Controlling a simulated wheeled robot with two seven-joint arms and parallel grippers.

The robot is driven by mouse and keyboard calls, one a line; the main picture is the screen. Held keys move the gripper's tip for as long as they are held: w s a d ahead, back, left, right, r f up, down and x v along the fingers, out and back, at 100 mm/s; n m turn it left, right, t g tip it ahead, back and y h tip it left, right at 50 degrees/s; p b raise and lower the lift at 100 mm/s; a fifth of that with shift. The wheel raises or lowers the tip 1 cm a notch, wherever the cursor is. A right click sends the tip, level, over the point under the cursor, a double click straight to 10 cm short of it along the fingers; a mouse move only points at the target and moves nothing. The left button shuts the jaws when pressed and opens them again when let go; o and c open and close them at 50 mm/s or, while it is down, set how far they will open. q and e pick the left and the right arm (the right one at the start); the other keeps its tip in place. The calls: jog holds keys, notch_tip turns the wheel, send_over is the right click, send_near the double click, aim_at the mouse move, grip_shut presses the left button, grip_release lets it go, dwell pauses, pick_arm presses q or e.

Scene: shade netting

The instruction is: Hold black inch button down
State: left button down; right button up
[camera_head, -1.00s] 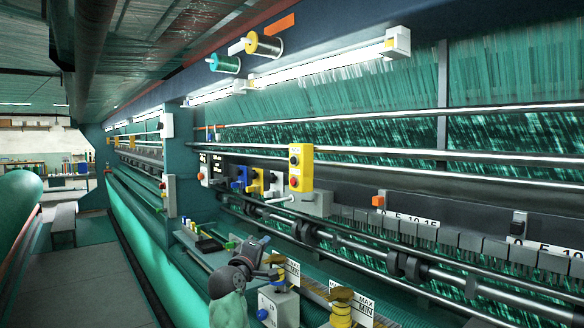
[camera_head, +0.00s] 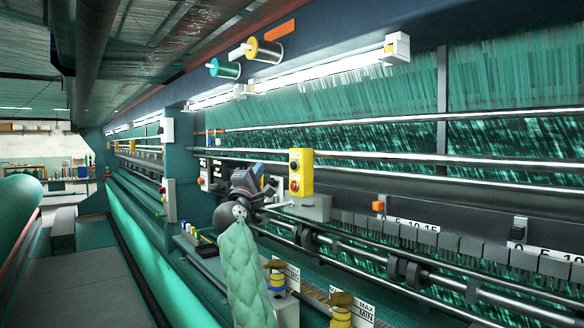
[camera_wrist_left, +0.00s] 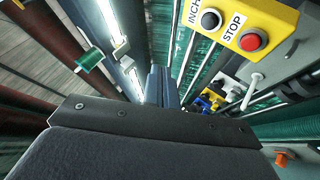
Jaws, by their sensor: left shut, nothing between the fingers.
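The yellow control box (camera_head: 307,172) stands on the machine rail right of centre in the head view. In the left wrist view, the box (camera_wrist_left: 262,14) is at the top right. Its black button (camera_wrist_left: 211,20) sits beside the word INCH, and its red button (camera_wrist_left: 253,41) beside the word STOP. My left gripper (camera_head: 268,178) is shut and empty, just left of the box in the head view. In the left wrist view its closed fingers (camera_wrist_left: 161,84) point ahead, with the black button off to their right. No contact with the button shows. My right gripper is not in view.
Long metal rollers (camera_head: 400,160) and green netting run along the machine behind the box. An orange knob (camera_head: 378,206) sits right of it.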

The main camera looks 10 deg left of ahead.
aim_at(293, 166)
pick_arm(q)
jog(key=w+d, duration=0.5)
jog(key=w, duration=0.2)
jog(key=shift+d, duration=0.2)
dwell(0.4)
jog(key=shift+w+d, duration=0.15)
dwell(2.0)
jog(key=shift+w+d, duration=0.1)
jog(key=shift+d, duration=0.05)
